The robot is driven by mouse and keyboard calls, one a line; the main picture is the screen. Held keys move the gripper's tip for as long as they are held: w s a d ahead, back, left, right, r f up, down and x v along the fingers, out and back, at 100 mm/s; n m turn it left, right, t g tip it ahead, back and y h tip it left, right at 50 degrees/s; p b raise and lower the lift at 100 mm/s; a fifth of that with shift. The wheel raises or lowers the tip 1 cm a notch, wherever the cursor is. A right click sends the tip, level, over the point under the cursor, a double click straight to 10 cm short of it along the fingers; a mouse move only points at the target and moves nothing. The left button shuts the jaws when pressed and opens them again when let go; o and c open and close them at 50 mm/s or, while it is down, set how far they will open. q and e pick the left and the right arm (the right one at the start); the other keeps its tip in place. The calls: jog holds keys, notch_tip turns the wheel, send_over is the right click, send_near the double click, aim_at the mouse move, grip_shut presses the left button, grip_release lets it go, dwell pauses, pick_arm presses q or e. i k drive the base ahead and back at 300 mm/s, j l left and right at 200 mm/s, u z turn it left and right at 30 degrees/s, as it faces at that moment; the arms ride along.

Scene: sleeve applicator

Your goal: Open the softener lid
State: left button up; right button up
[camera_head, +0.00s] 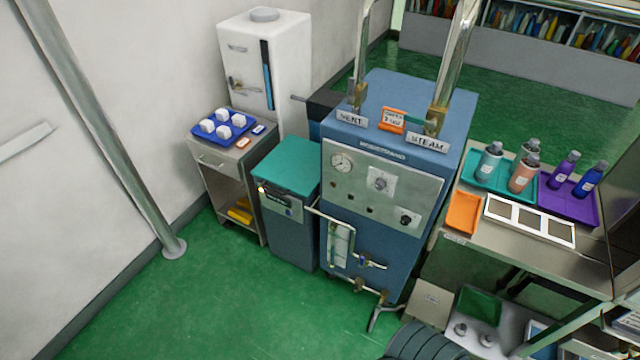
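A low blue-grey cabinet (285,227) with a flat teal lid (288,163) stands left of the blue steam machine; it looks like the softener, but I can read no label naming it. The teal lid lies flat and shut on top. A small panel with a yellowish knob or latch (263,189) sits on the front just under the lid. Neither of my grippers is in view.
The blue steam machine (380,190) adjoins the cabinet's right side, with pipes in front. A steel side table (229,155) with a blue tray (203,138) stands left, a white unit (290,45) behind. Green floor (200,300) is clear in front.

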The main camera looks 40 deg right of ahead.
aim_at(293, 165)
jog(key=z, duration=1.05)
